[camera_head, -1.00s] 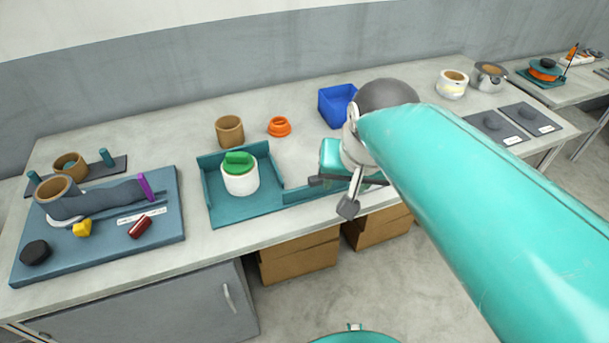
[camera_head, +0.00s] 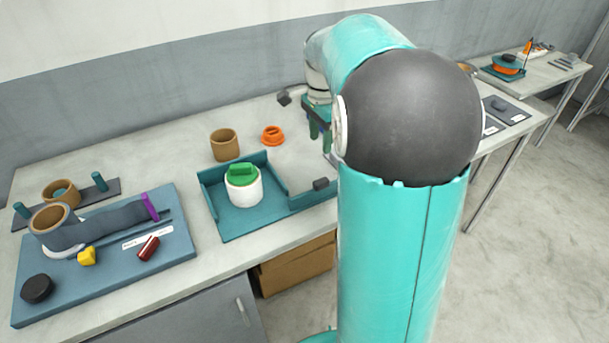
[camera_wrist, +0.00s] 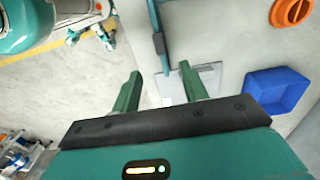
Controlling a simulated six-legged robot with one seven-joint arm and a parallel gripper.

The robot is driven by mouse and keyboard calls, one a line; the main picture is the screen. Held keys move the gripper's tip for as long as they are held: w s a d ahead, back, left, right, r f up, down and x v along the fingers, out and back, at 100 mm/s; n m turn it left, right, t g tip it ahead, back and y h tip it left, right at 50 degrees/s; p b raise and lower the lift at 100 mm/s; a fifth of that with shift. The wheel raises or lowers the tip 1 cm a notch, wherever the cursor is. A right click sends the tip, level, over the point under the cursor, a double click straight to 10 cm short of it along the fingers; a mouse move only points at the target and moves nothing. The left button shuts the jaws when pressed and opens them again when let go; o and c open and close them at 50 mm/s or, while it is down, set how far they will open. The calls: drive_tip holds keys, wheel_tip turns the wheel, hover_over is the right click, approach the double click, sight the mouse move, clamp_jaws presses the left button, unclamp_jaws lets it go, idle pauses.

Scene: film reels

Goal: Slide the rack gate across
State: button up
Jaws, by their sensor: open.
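The teal rack (camera_head: 235,225) stands near the front edge of the table, with a white pot with a green top (camera_head: 243,192) inside it. A teal bar with a dark block (camera_head: 321,184), which looks like the gate, reaches right from the rack's front right corner. The dark block also shows in the wrist view (camera_wrist: 159,43). My gripper (camera_head: 319,128) is above the table, behind the block in the head view and partly hidden by my arm. In the wrist view its two green fingers (camera_wrist: 160,76) are apart and empty, and the bar's end lies beyond them.
A blue bin (camera_wrist: 278,91) and a pale label (camera_wrist: 208,79) lie near the fingers. A blue board (camera_head: 185,235) with several items is at left. My arm hides the table's right part.

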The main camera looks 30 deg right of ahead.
sight(321, 181)
drive_tip(key=f, duration=1.3)
drive_tip(key=shift+s+d+f, duration=0.15)
drive_tip(key=shift+d+f, duration=0.2)
drive_tip(key=shift+f, duration=0.05)
clamp_jaws()
